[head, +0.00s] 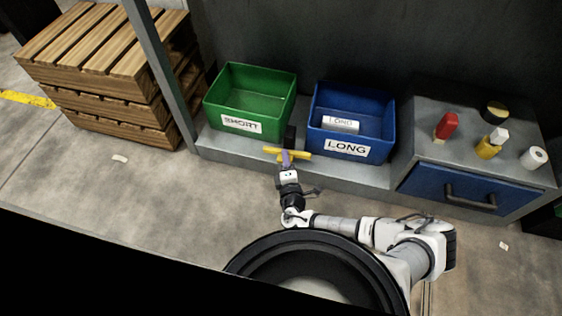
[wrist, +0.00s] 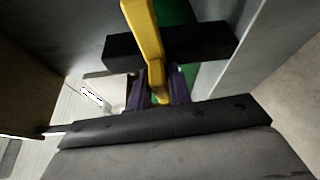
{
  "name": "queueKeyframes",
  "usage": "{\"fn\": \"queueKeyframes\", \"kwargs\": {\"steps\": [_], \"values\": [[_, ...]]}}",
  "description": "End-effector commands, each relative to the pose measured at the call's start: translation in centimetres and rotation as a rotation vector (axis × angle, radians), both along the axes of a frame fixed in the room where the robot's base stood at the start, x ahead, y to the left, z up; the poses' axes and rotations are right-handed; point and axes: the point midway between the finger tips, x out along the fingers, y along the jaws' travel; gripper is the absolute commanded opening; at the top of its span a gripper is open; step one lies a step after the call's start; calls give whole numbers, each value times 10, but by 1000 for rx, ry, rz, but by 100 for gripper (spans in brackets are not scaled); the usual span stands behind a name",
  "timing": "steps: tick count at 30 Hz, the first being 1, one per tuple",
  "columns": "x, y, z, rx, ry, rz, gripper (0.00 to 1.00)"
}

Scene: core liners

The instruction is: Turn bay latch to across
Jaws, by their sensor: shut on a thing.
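The bay latch (head: 299,154) is a yellow bar in front of a black block (head: 290,136), between the two bins at the shelf's front. In the head view the bar lies roughly left to right. In the wrist view the yellow latch (wrist: 144,35) runs from the top edge down between the purple fingers, with the black block (wrist: 212,40) behind it. My gripper (head: 286,158) reaches the latch's middle from the front; in the wrist view my gripper (wrist: 157,92) is shut on it. The fingertips partly hide the bar's centre.
A green bin (head: 225,104) marked SHORT stands left, a blue bin (head: 381,145) marked LONG right with a labelled white piece inside. A grey cabinet (head: 424,147) with a blue drawer stands further right. A post (head: 163,70) and wooden pallets (head: 88,92) are left.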

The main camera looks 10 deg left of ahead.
Motion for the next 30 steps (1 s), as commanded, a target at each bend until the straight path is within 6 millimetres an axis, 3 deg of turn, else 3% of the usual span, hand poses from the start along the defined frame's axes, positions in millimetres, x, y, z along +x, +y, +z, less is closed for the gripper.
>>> {"fn": "queueKeyframes", "kwargs": {"steps": [14, 15, 18, 26, 30], "values": [[2, -2, 0, 6, -1, 1, 0], [2, -2, 0, 6, -1, 1, 24], [2, -2, 0, 6, -1, 1, 36], [1, -2, 1, 6, -1, 0, 36], [1, -2, 11, 7, -1, 0, 36]]}}
